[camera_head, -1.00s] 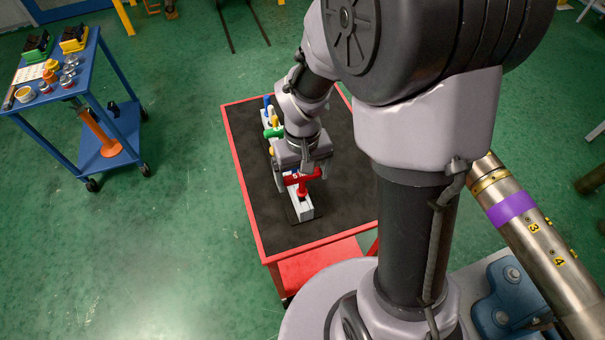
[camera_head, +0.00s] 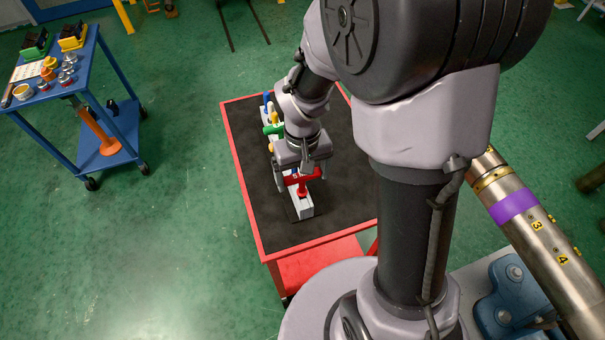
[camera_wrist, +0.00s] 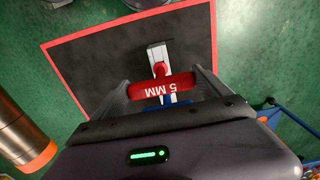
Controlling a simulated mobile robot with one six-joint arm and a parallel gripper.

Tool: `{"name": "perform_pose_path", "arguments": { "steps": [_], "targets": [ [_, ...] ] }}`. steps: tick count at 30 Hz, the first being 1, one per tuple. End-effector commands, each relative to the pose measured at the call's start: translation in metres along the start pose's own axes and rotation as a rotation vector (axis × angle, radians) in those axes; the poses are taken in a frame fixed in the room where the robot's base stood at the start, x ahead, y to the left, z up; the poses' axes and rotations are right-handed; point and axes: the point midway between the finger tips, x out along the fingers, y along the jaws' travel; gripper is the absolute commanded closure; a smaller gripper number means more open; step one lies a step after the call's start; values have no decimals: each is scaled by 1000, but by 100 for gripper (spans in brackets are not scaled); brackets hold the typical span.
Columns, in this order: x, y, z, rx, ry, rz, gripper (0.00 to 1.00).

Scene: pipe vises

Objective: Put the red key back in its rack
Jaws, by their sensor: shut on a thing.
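The red key (camera_head: 301,180) has a T-shaped handle, marked "5 MM" in the wrist view (camera_wrist: 163,86). My gripper (camera_head: 302,178) is shut on the red key's crossbar, with one finger at each end. The key is at the near end of the light grey rack (camera_head: 305,211), and its red stem meets or stands over the rack's top. Whether the key's tip is fully down in a hole is hidden. The green key (camera_head: 273,129) and the blue key (camera_head: 267,100) stand farther along the rack. A blue part also shows just behind the red handle in the wrist view.
The rack stands on the black mat of a red-edged table (camera_head: 247,215), with bare mat on both sides. A blue cart (camera_head: 110,120) with cans and tools is at the left. A steel pipe with a purple band (camera_head: 512,208) is at the right.

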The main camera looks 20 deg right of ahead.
Motion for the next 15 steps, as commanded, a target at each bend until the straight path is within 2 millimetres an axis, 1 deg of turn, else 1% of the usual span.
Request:
{"name": "perform_pose_path", "arguments": {
  "steps": [15],
  "targets": [
    [8, 0, 0, 0, 0, 0, 58]
  ]
}}
